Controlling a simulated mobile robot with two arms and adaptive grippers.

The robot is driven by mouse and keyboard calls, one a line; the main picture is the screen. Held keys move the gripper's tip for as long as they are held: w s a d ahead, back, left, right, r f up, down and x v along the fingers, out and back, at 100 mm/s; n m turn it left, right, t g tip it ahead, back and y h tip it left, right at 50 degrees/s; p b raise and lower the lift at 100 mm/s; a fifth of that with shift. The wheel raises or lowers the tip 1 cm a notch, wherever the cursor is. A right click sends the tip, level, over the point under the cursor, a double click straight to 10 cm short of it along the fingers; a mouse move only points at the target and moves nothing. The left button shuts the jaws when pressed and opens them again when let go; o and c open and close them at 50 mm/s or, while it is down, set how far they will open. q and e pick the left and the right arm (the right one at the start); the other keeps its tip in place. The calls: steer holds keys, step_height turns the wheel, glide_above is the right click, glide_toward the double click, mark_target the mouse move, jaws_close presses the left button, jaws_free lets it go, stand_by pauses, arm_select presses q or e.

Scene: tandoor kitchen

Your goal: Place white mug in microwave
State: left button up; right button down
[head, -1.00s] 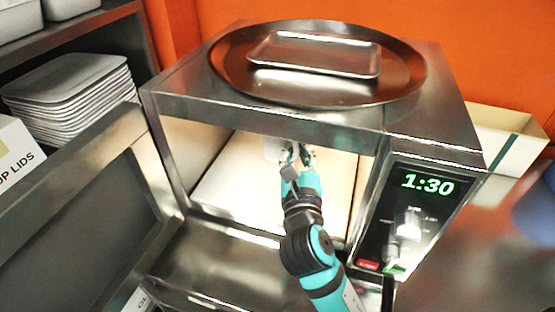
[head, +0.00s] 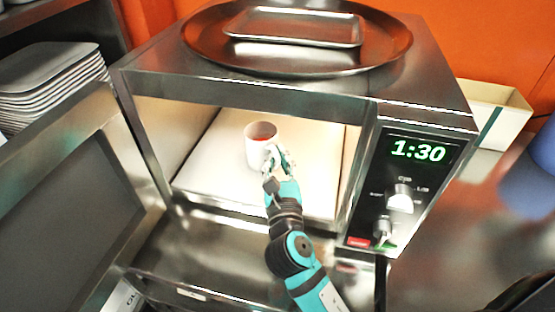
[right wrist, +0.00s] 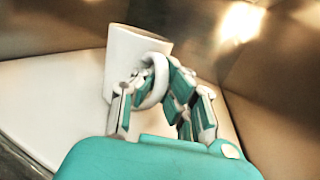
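The white mug (head: 259,143) stands upright inside the open microwave (head: 365,110), on or just above its pale floor (head: 215,178); I cannot tell whether its base touches. My right gripper (head: 277,158) reaches in through the front opening and is at the mug's near right side. In the right wrist view, the mug (right wrist: 133,55) has its handle between the fingers of my right gripper (right wrist: 157,85), which look closed around it. Part of the handle is hidden by the fingers. My left gripper is not in view.
The microwave door (head: 70,200) is swung open at the left. A round tray (head: 200,40) with a smaller rectangular tray (head: 290,27) lies on the microwave. Stacked trays (head: 45,85) stand at the left, and a pale box (head: 495,110) at the right. Floor space remains around the mug.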

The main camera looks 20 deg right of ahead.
steer(key=c, duration=2)
jaws_free()
steer(key=shift+f, duration=0.1)
steer(key=o, duration=0.5)
